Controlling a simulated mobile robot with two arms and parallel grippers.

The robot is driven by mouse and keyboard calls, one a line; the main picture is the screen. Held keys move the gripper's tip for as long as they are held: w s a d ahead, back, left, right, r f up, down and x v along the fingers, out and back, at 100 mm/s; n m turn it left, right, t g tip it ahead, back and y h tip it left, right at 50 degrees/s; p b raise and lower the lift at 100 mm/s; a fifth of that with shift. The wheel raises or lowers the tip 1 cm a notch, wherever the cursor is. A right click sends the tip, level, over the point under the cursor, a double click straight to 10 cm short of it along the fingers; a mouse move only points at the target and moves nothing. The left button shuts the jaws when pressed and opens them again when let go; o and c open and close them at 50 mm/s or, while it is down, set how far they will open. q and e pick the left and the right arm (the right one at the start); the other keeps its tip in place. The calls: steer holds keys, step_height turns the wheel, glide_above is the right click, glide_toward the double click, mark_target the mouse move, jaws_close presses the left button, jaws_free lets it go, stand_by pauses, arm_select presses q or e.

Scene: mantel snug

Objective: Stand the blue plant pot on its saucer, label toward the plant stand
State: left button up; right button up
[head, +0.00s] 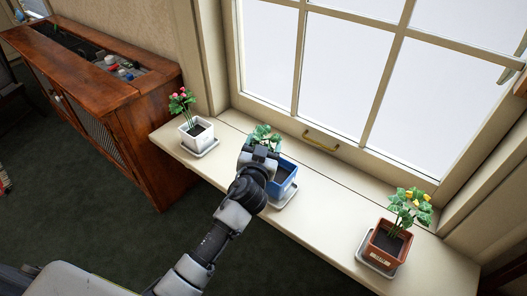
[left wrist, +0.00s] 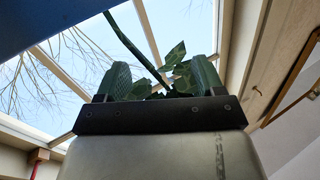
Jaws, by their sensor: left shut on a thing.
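The blue plant pot (head: 284,178) with a green leafy plant (head: 264,134) is on the window sill, partly hidden by my left gripper (head: 260,154). Its label is not visible. A pale saucer (head: 284,201) shows at the pot's lower right edge; I cannot tell whether the pot rests on it. My right gripper is not in view. I cannot pick out a plant stand.
A white pot (head: 197,133) with pink flowers stands to the left on the sill (head: 322,205). A terracotta pot (head: 386,247) with yellow flowers and a label stands to the right. Bare sill lies between it and the blue pot. A wooden cabinet (head: 150,125) is at left.

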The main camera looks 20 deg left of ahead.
arm_select(q)
steer(key=shift+f, duration=0.65)
steer(key=shift+f, duration=0.15)
steer(key=o, duration=1.5)
steer(key=shift+o, duration=0.2)
